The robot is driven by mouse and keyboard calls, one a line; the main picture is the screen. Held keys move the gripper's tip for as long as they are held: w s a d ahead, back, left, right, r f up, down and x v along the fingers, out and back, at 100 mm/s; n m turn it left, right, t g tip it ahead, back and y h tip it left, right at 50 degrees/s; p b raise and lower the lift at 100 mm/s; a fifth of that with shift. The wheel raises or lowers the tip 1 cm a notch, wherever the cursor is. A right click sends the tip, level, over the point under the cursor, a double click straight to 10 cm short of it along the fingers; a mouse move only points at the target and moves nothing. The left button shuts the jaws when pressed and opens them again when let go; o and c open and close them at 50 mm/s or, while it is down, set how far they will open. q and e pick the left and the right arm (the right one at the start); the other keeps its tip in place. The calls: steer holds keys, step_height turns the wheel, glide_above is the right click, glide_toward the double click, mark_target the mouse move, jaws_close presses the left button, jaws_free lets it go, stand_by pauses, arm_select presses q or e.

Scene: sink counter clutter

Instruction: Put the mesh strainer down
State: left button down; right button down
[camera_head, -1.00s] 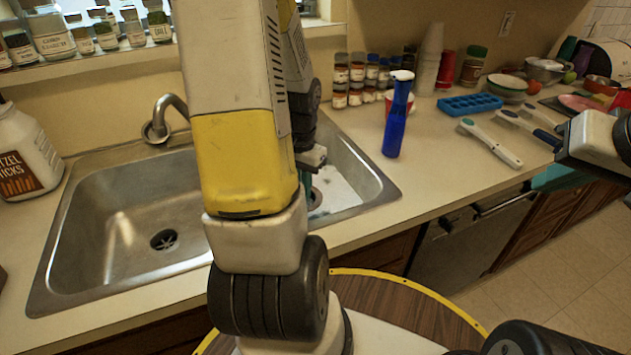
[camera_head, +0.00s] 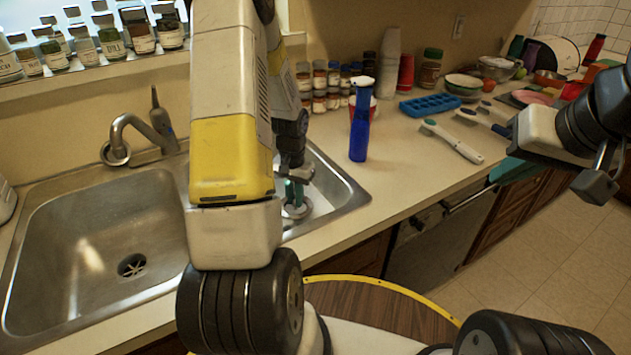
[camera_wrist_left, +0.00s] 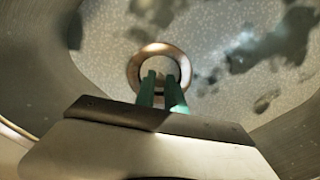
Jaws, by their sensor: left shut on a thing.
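My left gripper (camera_head: 294,190) reaches down into the right sink basin, partly hidden by my arm. In the left wrist view, its two green fingers (camera_wrist_left: 163,90) are close together and meet a round piece with a coppery rim (camera_wrist_left: 135,70). This looks like the mesh strainer (camera_head: 297,209), low at the basin floor. The mesh does not show clearly, and I cannot tell if it touches the floor. My right gripper (camera_head: 598,175) is at the right edge, above the floor beyond the counter, away from the sink; its jaw opening is unclear.
The left basin (camera_head: 75,240) is empty, with an open drain (camera_head: 132,265) and a faucet (camera_head: 125,140) behind. A blue bottle (camera_head: 360,135) stands right of the sink. A brush (camera_head: 452,142) and a blue tray (camera_head: 430,105) lie further right. Spice jars (camera_head: 325,85) line the wall.

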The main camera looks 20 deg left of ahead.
arm_select(q)
steer(key=w, duration=0.4)
steer(key=shift+w+d+f, duration=0.25)
steer(key=shift+w+f, duration=0.05)
steer(key=shift+w, duration=0.05)
steer(key=shift+f, duration=1.65)
steer(key=c, duration=1.4)
jaws_free()
steer(key=shift+f, duration=0.15)
